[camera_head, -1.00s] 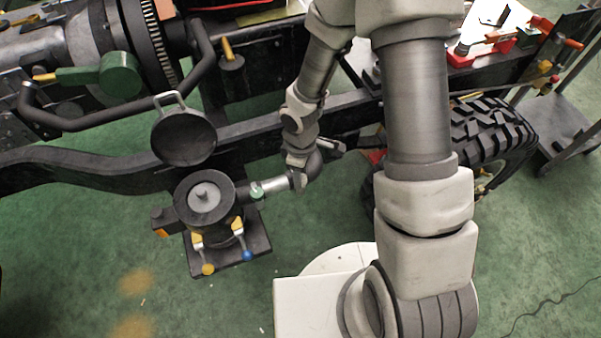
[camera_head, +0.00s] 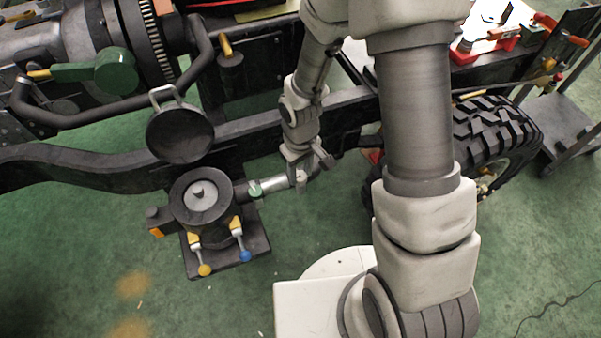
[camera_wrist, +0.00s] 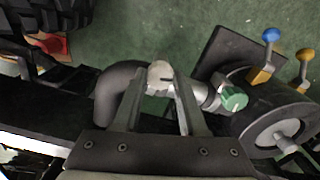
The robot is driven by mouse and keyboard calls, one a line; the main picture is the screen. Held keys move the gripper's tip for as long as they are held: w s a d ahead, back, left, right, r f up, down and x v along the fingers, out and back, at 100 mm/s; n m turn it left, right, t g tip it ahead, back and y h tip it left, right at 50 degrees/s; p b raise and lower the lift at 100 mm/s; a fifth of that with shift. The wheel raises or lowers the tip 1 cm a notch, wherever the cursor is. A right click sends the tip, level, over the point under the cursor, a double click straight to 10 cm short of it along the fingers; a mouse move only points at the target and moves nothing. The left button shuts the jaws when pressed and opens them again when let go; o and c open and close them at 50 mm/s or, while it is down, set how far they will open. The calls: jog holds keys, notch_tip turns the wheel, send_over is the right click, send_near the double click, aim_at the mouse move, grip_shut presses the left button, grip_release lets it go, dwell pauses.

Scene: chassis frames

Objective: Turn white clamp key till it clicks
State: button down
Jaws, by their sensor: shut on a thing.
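The white clamp key (camera_wrist: 159,76) sits on a pipe joint between a black elbow pipe (camera_wrist: 112,95) and a bright metal pipe (camera_wrist: 196,92). My gripper (camera_wrist: 164,82) is over the joint in the wrist view, its two fingers on either side of the key and shut on it. In the head view, my gripper (camera_head: 303,168) reaches down to the pipe's right end, and the key (camera_head: 301,180) barely shows under it. A dark mark runs across the key's face. Whether it has clicked cannot be seen.
A green knob (camera_wrist: 233,98) sits on the same pipe. A black round housing (camera_head: 203,197) has small levers with blue (camera_head: 245,256) and yellow (camera_head: 204,270) ends. A dark frame rail (camera_head: 240,134) passes close behind my gripper. A tyre (camera_head: 490,135) stands at right.

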aim_at(301, 176)
jog(key=shift+m+b, duration=0.45)
jog(key=shift+m, duration=1.75)
jog(key=shift+c, duration=2.2)
grip_release()
notch_tip(301, 176, up, 17)
jog(key=p, duration=0.4)
jog(key=shift+r+p, duration=0.2)
jog(key=shift+p, duration=0.1)
